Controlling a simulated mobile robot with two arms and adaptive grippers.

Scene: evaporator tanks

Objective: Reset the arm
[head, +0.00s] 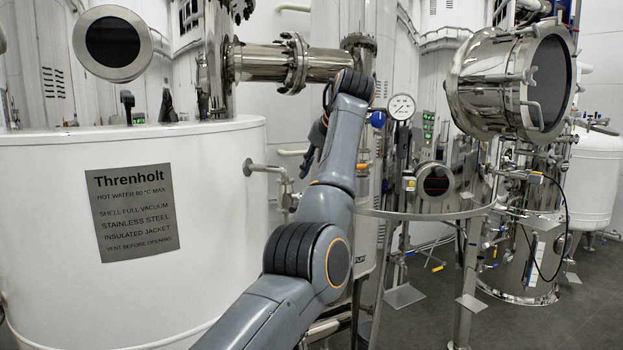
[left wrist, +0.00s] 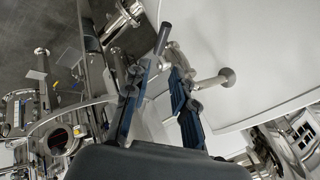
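My left arm (head: 330,190) rises from the bottom middle of the head view, bent at its dark joints, in front of the tanks. My left gripper (head: 318,135) is partly hidden behind its upper link there. In the left wrist view my left gripper (left wrist: 158,92) shows two dark blue-black fingers spread apart, with nothing gripped between them. A valve with a dark handle (left wrist: 163,38) and a short steel pipe stub (left wrist: 213,80) lie beyond the fingertips. My right arm and gripper are not in view.
A white tank (head: 60,240) with a grey Threnholt plate (head: 133,212) fills the left. A flanged steel pipe (head: 265,62) crosses just above my arm. A pressure gauge (head: 401,107) and a polished vessel (head: 500,85) stand right. Dark floor (head: 420,325) is open at lower right.

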